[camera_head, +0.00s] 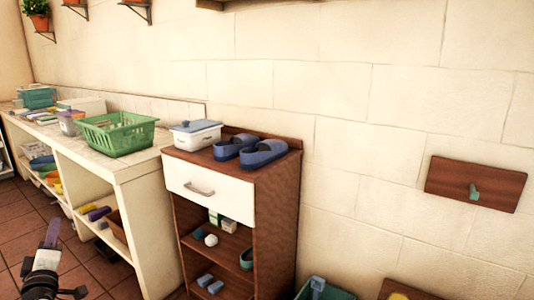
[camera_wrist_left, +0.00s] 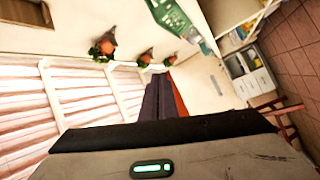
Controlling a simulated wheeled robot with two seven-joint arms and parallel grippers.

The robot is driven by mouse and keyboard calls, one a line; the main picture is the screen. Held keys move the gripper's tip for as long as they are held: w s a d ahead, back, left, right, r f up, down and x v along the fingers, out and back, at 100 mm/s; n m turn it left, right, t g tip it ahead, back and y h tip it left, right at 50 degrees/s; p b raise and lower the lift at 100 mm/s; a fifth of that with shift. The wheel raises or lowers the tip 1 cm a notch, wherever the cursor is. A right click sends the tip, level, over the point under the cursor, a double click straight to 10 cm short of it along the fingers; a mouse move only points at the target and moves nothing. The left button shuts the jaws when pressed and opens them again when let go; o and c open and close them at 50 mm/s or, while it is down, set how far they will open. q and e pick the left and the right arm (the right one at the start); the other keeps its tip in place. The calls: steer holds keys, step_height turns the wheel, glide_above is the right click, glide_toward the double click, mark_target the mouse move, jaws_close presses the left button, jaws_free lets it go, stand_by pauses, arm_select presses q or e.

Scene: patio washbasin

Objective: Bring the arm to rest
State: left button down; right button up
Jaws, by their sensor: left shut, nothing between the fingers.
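My left gripper (camera_head: 53,228) shows at the lower left of the head view, pointing up, in front of the white counter and over the tiled floor. Its fingers are together with nothing between them. In the left wrist view the dark fingers (camera_wrist_left: 158,98) stand close together beyond the wrist housing, against a tilted view of the patio. My right gripper is in neither view.
A white counter (camera_head: 140,168) carries a green basket (camera_head: 117,133). A brown cabinet (camera_head: 285,190) holds blue clogs (camera_head: 263,153) and a white lidded box (camera_head: 196,135). A wooden board with a hook (camera_head: 450,181) hangs on the wall. Tiled floor (camera_head: 80,280) is open around the gripper.

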arm_select(q)
steer(key=s+a+r+m+y, duration=0.1)
steer(key=s+a+r, duration=0.1)
steer(key=a+r, duration=0.45)
steer(key=s+d+f+m+g+h, duration=0.2)
steer(key=s+d+f+m+h, duration=0.3)
steer(key=d+f+m, duration=0.5)
steer(key=s+d+f+m+g+h, duration=0.3)
steer(key=s+d+f+m+h, duration=0.25)
steer(key=d+f, duration=0.85)
steer(key=s+d+f+m+g+h, duration=0.1)
steer(key=s+d+f+m+g, duration=0.25)
steer(key=s+d+f, duration=0.6)
steer(key=s+d+f+m+g+h, duration=0.1)
steer(key=s+d+f+m+g, duration=0.3)
steer(key=s, duration=1.1)
steer(key=d+r+n+t, duration=0.1)
steer(key=d+n, duration=0.3)
steer(key=d, duration=0.6)
steer(key=shift+w+d+r+t, duration=0.15)
steer(key=shift+w+d+t, duration=0.15)
steer(key=shift+t, duration=0.35)
